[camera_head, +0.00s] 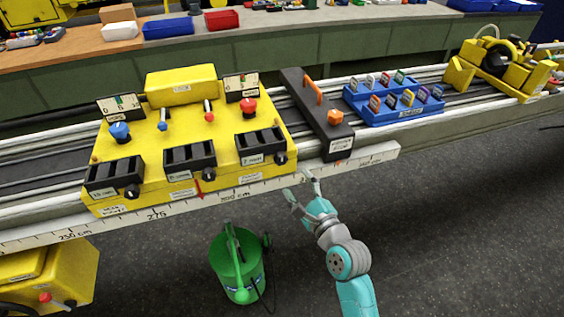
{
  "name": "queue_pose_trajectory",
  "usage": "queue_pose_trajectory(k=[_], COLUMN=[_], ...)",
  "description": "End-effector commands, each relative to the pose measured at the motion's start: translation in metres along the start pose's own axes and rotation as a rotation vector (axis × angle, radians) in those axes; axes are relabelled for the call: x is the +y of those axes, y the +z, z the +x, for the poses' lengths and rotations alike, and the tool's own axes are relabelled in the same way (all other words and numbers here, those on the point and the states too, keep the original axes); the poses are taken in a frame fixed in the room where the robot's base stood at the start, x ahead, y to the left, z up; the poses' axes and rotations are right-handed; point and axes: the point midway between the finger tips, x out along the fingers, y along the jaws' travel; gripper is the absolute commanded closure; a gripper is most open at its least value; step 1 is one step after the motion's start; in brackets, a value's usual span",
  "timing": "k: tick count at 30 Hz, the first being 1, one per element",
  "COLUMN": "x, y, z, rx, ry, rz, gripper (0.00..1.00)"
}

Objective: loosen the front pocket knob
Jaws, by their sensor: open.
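A yellow carriage (215,128) sits on the long rail and bears three black slotted pockets along its near side. The left pocket (108,172) has a black knob (131,191) at its lower right corner. The middle pocket (185,155) has a knob (207,173), and the right pocket (258,142) has a knob (282,158). The small pocket labels are too blurred to read surely, so I cannot tell which is called front. My gripper (299,186) is open and empty, just in front of the rail's scale, below and right of the right pocket's knob. It appears apart from the knob.
A black clamp (318,115) with orange handle and knob stands right of the carriage, then a blue tray (395,103) of coloured pieces. The white scale strip (225,196) edges the rail. A green canister (237,262) stands on the floor left of my arm. Floor at right is clear.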

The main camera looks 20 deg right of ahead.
Motion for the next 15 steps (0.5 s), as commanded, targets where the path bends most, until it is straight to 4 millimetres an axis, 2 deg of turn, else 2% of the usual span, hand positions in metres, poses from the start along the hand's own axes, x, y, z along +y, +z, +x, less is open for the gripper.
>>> queue_pose_trajectory(k=[15], x=[-0.001], y=[0.001], z=[0.081], rx=[-0.001], ry=[-0.001], rz=[-0.003], gripper=[0.33])
